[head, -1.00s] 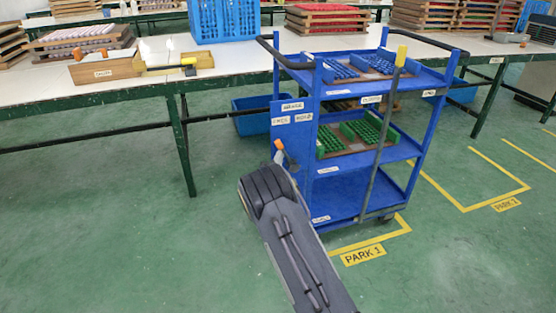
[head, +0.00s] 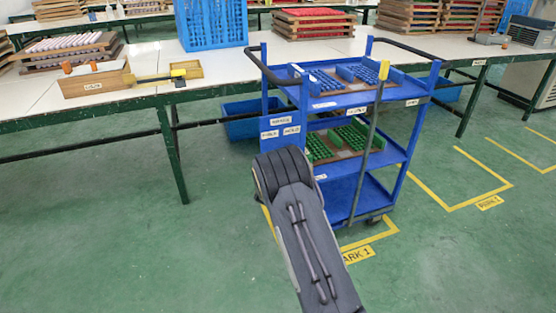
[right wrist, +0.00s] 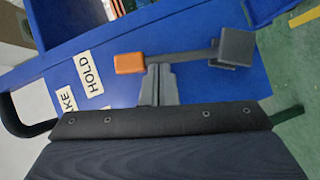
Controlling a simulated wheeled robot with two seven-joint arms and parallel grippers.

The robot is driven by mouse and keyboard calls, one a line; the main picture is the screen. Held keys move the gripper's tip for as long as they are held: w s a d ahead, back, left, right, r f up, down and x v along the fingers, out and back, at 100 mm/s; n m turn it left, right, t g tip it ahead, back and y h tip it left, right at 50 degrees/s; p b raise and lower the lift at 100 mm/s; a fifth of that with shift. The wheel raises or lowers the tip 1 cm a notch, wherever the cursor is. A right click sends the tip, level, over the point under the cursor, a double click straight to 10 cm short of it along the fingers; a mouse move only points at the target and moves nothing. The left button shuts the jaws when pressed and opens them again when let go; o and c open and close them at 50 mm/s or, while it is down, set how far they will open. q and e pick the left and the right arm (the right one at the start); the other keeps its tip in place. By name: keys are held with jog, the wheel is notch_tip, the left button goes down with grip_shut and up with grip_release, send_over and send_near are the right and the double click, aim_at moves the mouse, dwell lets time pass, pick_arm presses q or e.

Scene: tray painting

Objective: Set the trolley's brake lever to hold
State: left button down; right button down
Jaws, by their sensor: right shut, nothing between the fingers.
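The blue trolley (head: 341,108) stands in front of the long table, with brake labels on its left end panel. The brake lever (right wrist: 190,57) shows in the right wrist view as a grey bar with an orange knob (right wrist: 129,63) and a dark grey block (right wrist: 232,48) at its other end. The HOLD label (right wrist: 89,72) lies to the left of the knob. My right gripper (right wrist: 160,68) is shut and empty, its tips at the bar beside the knob; I cannot tell whether they touch. In the head view my right arm hides the lever. My left gripper is out of view.
The trolley carries blue racks and green racks (head: 350,135) on its shelves. The long table (head: 225,70) runs behind it, with a wooden box (head: 95,84) on it. Yellow floor lines mark parking bays (head: 465,203). The green floor (head: 90,240) to the left is clear.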

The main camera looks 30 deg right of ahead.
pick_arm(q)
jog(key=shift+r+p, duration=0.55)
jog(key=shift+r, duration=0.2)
pick_arm(e)
jog(key=shift+s+d+f+m+g+y, duration=0.1)
jog(key=shift+s+d+m+g+y, duration=0.05)
jog(key=shift+d+m+y, duration=0.4)
jog(key=shift+s+d+m+g+y, duration=0.15)
jog(key=shift+d+m+y, duration=0.2)
jog(key=shift+d+m, duration=0.25)
